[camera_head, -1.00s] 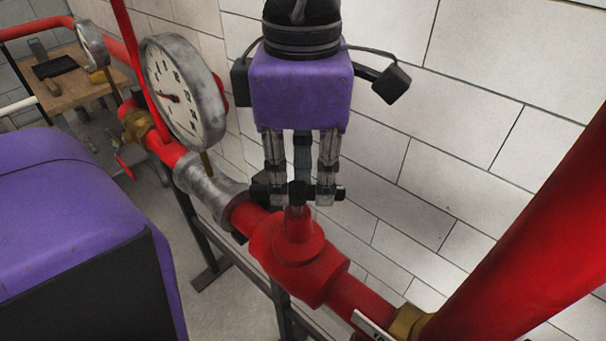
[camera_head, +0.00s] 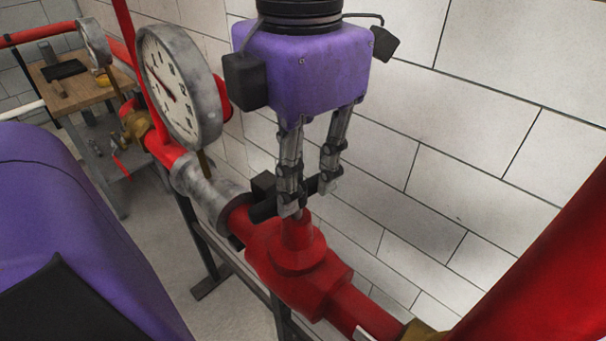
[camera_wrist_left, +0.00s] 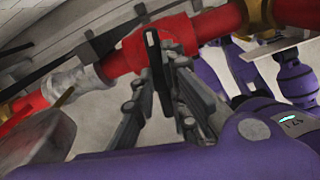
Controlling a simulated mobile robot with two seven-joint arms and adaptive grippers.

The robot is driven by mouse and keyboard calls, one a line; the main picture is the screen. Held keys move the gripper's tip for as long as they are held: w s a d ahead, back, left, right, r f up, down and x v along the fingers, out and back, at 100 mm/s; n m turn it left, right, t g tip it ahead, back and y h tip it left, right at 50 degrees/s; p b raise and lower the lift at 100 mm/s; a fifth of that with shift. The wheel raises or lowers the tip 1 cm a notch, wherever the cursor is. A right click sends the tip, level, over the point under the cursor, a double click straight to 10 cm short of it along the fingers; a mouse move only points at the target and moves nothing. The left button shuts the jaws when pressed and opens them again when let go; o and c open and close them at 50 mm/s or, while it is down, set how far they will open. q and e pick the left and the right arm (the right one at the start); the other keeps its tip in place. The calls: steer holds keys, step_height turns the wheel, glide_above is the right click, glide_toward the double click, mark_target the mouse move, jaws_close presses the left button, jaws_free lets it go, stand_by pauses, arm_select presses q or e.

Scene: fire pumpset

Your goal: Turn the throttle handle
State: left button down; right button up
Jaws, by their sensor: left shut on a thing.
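The throttle handle (camera_head: 264,211) is a dark bar on top of the red valve body (camera_head: 298,262), which sits in the red pipe line. In the left wrist view the handle (camera_wrist_left: 155,62) is a dark elongated bar in front of the red valve (camera_wrist_left: 178,40). My left gripper (camera_head: 309,195), with a purple housing, points down from above the valve. Its two grey fingers are shut on the handle, one on each side, and partly hide its middle. The gripper also shows in the left wrist view (camera_wrist_left: 162,72). My right gripper is not in view.
A round white pressure gauge (camera_head: 178,85) stands on the pipe left of the valve. A thick red pipe (camera_head: 540,255) slants up at the right. A white block wall (camera_head: 470,130) is close behind. A wooden table (camera_head: 85,93) stands at the far left.

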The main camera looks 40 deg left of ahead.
mark_target(300, 185)
arm_select(q)
steer(key=shift+n, duration=0.4)
steer(key=c, duration=1.8)
jaws_free()
steer(key=shift+o, duration=0.2)
steer(key=shift+r, duration=0.15)
step_height(300, 185, up, 12)
